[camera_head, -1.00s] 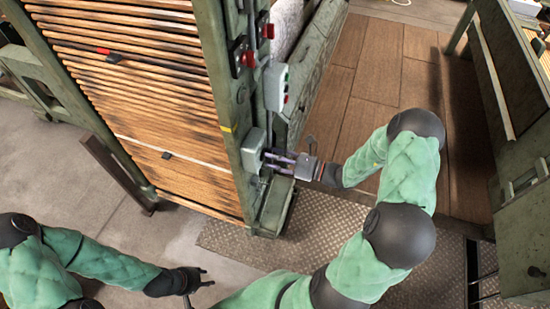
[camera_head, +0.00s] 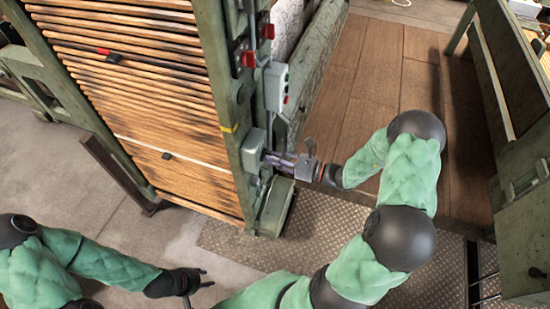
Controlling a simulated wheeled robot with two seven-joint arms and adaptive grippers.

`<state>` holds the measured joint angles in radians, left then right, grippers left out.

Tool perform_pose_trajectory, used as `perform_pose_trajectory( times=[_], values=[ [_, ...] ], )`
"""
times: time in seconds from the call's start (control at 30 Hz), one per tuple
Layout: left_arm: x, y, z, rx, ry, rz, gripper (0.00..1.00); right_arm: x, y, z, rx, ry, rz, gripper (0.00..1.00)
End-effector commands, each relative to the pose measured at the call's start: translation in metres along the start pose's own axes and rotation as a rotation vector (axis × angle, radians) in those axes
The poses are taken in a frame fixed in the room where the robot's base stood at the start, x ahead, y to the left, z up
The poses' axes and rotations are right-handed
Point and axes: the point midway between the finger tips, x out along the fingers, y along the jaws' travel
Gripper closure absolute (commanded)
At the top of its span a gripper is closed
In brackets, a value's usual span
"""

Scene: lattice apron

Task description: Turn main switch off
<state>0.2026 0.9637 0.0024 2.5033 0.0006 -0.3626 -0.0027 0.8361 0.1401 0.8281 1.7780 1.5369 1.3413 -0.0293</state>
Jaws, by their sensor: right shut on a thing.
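The main switch appears to be the grey box (camera_head: 254,150) low on the green machine post, with its handle side facing right. My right gripper (camera_head: 270,159) reaches in from the right, with its fingers at that side of the box. It is shut on the switch handle, which is mostly hidden between the fingers, so its angle cannot be read. My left gripper (camera_head: 207,278) is at the bottom left, low and away from the machine. Its fingers look apart and empty.
Above the switch, a grey control box (camera_head: 276,87) with buttons and red knobs (camera_head: 248,59) sit on the same green post (camera_head: 224,105). Wooden slats (camera_head: 140,80) lie to its left. A green frame (camera_head: 500,120) stands at the right, with plank floor (camera_head: 370,70) between.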

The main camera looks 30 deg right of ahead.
Motion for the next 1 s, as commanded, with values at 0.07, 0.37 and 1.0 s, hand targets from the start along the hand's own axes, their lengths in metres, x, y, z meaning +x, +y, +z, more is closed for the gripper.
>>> perform_pose_trajectory(
  times=[0.07, 0.37, 1.0],
  values=[
    [0.002, -0.001, 0.000, 0.000, 0.000, 0.000, 0.60, 0.000, 0.000, -0.001, -0.063, 0.000, 0.000, 1.00],
    [0.010, -0.004, 0.000, 0.000, 0.000, 0.000, 0.60, 0.000, 0.002, -0.003, -0.345, 0.000, 0.000, 1.00],
    [0.044, -0.015, -0.002, 0.000, 0.000, 0.000, 0.60, 0.000, 0.004, -0.010, -0.953, 0.000, 0.000, 1.00]
  ],
)
